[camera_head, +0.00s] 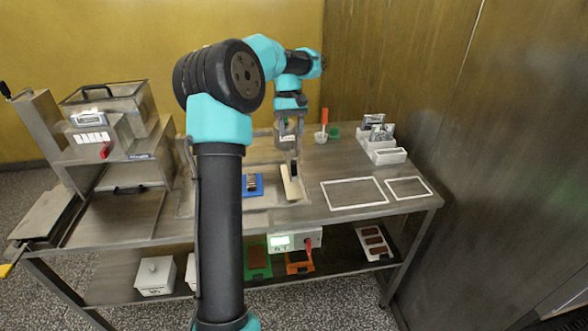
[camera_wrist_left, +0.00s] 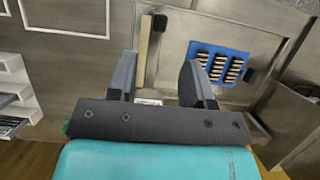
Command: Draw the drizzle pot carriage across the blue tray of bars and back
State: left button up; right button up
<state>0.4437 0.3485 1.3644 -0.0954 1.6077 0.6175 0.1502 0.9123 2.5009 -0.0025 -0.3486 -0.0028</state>
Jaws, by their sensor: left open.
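The blue tray (camera_head: 260,192) lies flat on the bench with dark-and-pale bars in it; it also shows in the left wrist view (camera_wrist_left: 197,45). Beside it, on its right in the head view, a long pale strip (camera_head: 292,190) has a black upright piece (camera_head: 294,170) by it. The strip also shows in the wrist view (camera_wrist_left: 143,45). I cannot tell whether these belong to the drizzle pot carriage. My left gripper (camera_head: 290,150) points down above the strip area, open with nothing between its fingers (camera_wrist_left: 158,65). My right gripper is not in view.
A metal machine (camera_head: 110,130) stands on the bench's left. Two white-outlined rectangles (camera_head: 353,193) mark clear bench on the right. A white organiser (camera_head: 388,156) and a cup with a red-handled tool (camera_head: 321,137) stand at the back. A shelf below holds several containers.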

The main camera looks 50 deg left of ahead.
aim_at(293, 161)
pick_arm(q)
jog(key=x, duration=1.2)
jog(key=shift+s+f, duration=0.1)
jog(key=shift+f, duration=0.1)
jog(key=shift+c, duration=0.3)
grip_shut()
